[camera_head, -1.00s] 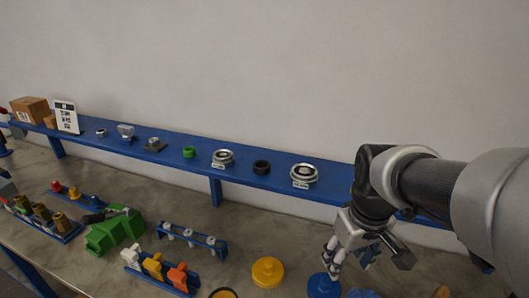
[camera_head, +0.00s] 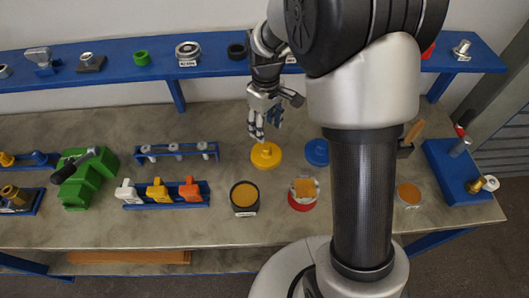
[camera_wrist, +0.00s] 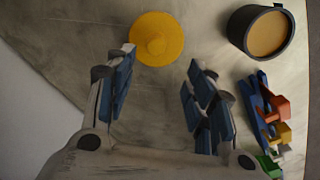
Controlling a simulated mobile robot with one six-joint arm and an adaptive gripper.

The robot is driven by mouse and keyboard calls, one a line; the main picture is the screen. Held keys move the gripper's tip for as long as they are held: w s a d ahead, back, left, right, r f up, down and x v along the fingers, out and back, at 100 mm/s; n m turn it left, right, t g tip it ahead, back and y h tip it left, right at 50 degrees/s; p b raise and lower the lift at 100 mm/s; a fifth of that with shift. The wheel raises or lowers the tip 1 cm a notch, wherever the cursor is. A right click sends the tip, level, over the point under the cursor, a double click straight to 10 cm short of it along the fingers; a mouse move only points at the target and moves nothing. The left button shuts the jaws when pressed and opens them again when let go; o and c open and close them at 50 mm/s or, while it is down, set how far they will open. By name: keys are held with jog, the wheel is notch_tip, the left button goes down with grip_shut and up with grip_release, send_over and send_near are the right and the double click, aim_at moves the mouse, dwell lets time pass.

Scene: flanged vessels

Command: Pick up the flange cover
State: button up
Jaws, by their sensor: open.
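A round yellow flange cover (camera_head: 266,155) with a central knob lies flat on the grey table, below my gripper in the head view. It also shows at the top of the wrist view (camera_wrist: 157,39). A similar blue cover (camera_head: 317,152) lies to its right, partly hidden by my arm. My gripper (camera_head: 257,136) points down just behind the yellow cover and overlaps its back edge in the picture. In the wrist view the blue-padded fingers (camera_wrist: 162,88) are apart with nothing between them. The yellow cover is ahead of the fingertips; the height gap is hard to tell.
A dark round vessel (camera_head: 244,197) with a tan inside stands in front of the yellow cover. A red-and-white vessel (camera_head: 304,193) is to its right. A rack with coloured clips (camera_head: 165,194) and a green vise (camera_head: 85,178) stand left. A blue shelf (camera_head: 115,63) runs behind.

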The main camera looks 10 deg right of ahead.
aim_at(266, 147)
notch_tip(266, 147, down, 7)
jog(key=shift+b, duration=0.95)
jog(key=f, duration=0.1)
jog(key=f+b, duration=0.1)
jog(key=f, duration=0.1)
jog(key=f+b, duration=0.1)
jog(key=f, duration=0.1)
jog(key=shift+w+d, duration=0.2)
jog(key=shift+w, duration=0.1)
jog(key=shift+c, duration=0.3)
jog(key=c, duration=1.1)
